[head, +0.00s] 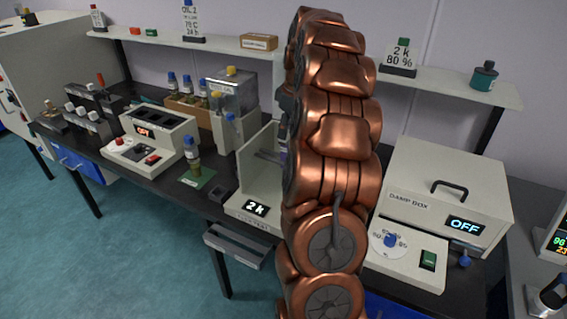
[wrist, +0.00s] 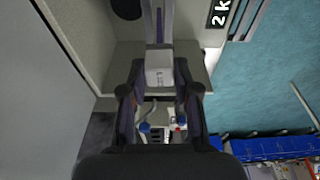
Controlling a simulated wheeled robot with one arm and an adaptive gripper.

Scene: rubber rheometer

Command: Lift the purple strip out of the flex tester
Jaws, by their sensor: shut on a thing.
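The flex tester (head: 252,188) is a pale upright frame on the bench with a "2 k" display, partly hidden behind my copper arm in the head view. In the wrist view its pale body (wrist: 111,75) surrounds my gripper. The purple strip (wrist: 167,18) is narrow and shows at the top centre, running toward my fingers beside grey parts. My gripper (wrist: 161,68) is shut on the strip, with a small pale block between the dark fingers. The exact contact is hard to make out. In the head view my arm hides the gripper.
A shelf (head: 455,86) runs above. A grey tray (head: 235,243) hangs at the bench front.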

